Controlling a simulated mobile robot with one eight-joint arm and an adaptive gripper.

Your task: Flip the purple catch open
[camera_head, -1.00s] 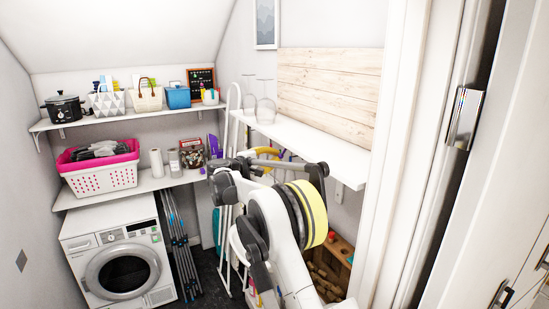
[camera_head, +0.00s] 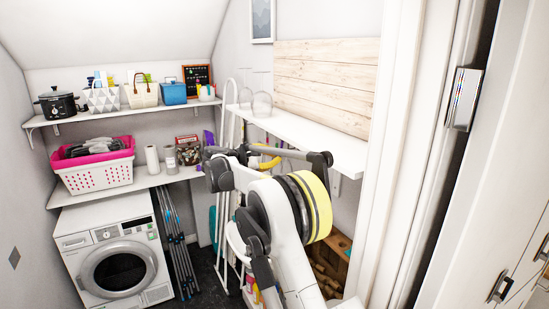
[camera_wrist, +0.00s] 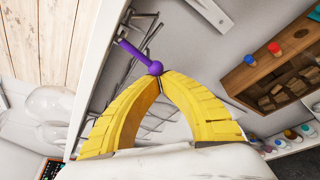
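The purple catch (camera_wrist: 136,54) shows in the wrist view as a slim arm with a round knob at its lower right end. Its upper left end is by the white shelf edge, over a wire rack. My gripper (camera_wrist: 162,76) has two yellow fingers that curve in until their tips almost meet, right at the knob. The tips look closed with the knob at or just beyond them; I cannot tell whether they touch it. In the head view only a bit of yellow finger (camera_head: 268,161) shows behind my arm, and the catch is hidden.
A white shelf (camera_head: 310,140) with glass domes (camera_head: 262,104) runs above the gripper area. A wooden crate (camera_wrist: 270,70) stands low to the right in the wrist view. A washing machine (camera_head: 112,255) and a pink-rimmed basket (camera_head: 95,172) are at the left. A white door frame is at the right.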

